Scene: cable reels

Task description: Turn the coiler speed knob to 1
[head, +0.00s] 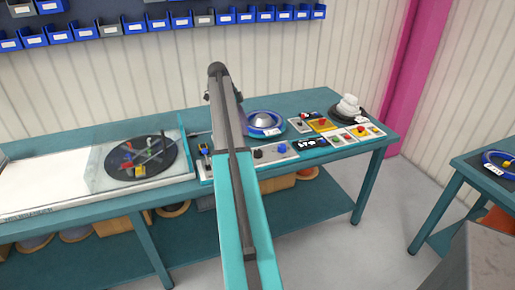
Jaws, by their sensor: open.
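Several small control panels lie on the teal workbench (335,200). I cannot tell which control is the coiler speed knob, and the labels are too small to read. A coiler disc (165,162), black with coloured pieces, sits left of the panels behind a clear guard (105,172). My arm rises through the middle and covers part of the bench between the disc and the panels. My gripper does not show.
A blue cable reel (264,122) stands behind the panels. Blue bins (180,22) hang on the wall. A second bench (465,162) stands at the right, with open floor between.

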